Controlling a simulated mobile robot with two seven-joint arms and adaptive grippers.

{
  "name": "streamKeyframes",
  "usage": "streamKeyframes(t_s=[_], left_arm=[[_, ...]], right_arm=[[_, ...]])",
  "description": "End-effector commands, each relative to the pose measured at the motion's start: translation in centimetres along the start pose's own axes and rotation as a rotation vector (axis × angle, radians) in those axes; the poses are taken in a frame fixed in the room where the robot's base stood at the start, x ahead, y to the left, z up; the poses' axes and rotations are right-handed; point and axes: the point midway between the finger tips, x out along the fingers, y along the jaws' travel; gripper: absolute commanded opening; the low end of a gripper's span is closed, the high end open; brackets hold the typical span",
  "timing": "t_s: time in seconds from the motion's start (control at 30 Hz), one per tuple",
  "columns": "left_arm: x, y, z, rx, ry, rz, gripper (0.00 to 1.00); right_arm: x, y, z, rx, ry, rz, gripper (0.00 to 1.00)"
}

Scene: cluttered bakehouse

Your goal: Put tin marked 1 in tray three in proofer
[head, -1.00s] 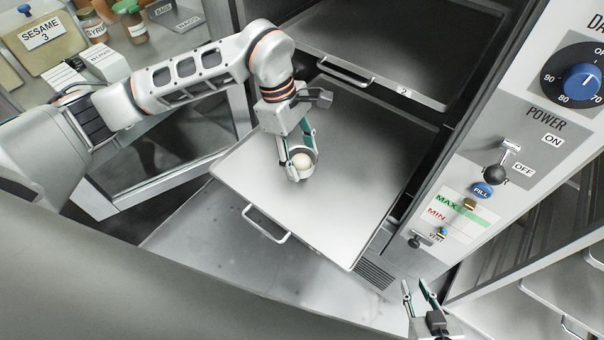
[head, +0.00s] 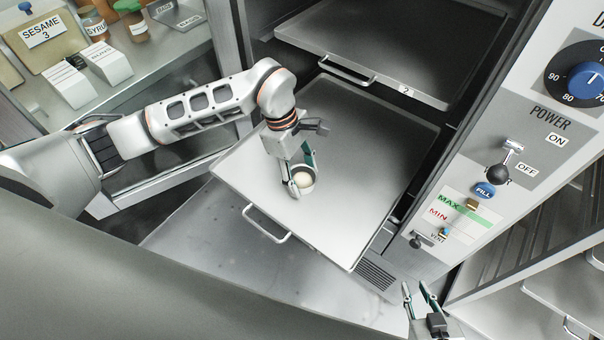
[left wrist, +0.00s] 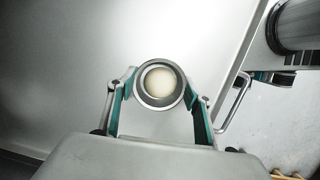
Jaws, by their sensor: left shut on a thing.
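A small round metal tin (head: 305,187) with a pale dough ball inside is upright in my left gripper (head: 303,182), which is shut on it. In the left wrist view the tin (left wrist: 160,101) sits between both fingers. The tin is over the pulled-out lower tray (head: 350,130), left of its middle; I cannot tell whether it touches the tray. The tin's number and any number on this tray are not visible. My right gripper (head: 416,289) is open and empty at the bottom edge of the head view.
A tray labelled 2 (head: 365,40) sits above, further back. The lower tray's handle (head: 266,224) faces the front, and its surface is otherwise bare. A control panel (head: 480,170) stands right. A shelf (head: 170,60) with jars and boxes is at the upper left.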

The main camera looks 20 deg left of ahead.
Motion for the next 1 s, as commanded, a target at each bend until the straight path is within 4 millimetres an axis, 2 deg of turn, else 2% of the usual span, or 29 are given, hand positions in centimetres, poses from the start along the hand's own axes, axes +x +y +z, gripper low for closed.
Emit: streamKeyframes(t_s=[0.03,0.1,0.4,0.53,0.67,1.0], left_arm=[[0.1,0.0,-0.1,-0.001,0.000,-0.001,0.55],[0.1,0.0,0.0,-0.001,0.000,-0.001,0.67],[0.0,0.0,0.0,-0.001,0.000,0.000,0.67],[-0.7,0.1,0.0,0.000,0.001,0.003,0.67],[-2.7,0.2,-0.1,0.000,0.003,0.005,0.67],[-9.5,0.1,0.0,0.000,0.002,0.004,0.67]], right_arm=[[0.0,0.0,0.1,-0.001,0.000,0.000,0.23],[0.0,0.0,0.0,-0.001,0.000,0.000,0.23],[0.0,0.0,-0.1,-0.001,0.001,0.001,0.23],[-0.1,0.1,-0.3,-0.001,0.003,0.001,0.23],[-0.1,0.1,-0.4,-0.001,0.004,0.001,0.23],[-0.2,0.1,-0.7,-0.001,0.006,0.001,0.23]])
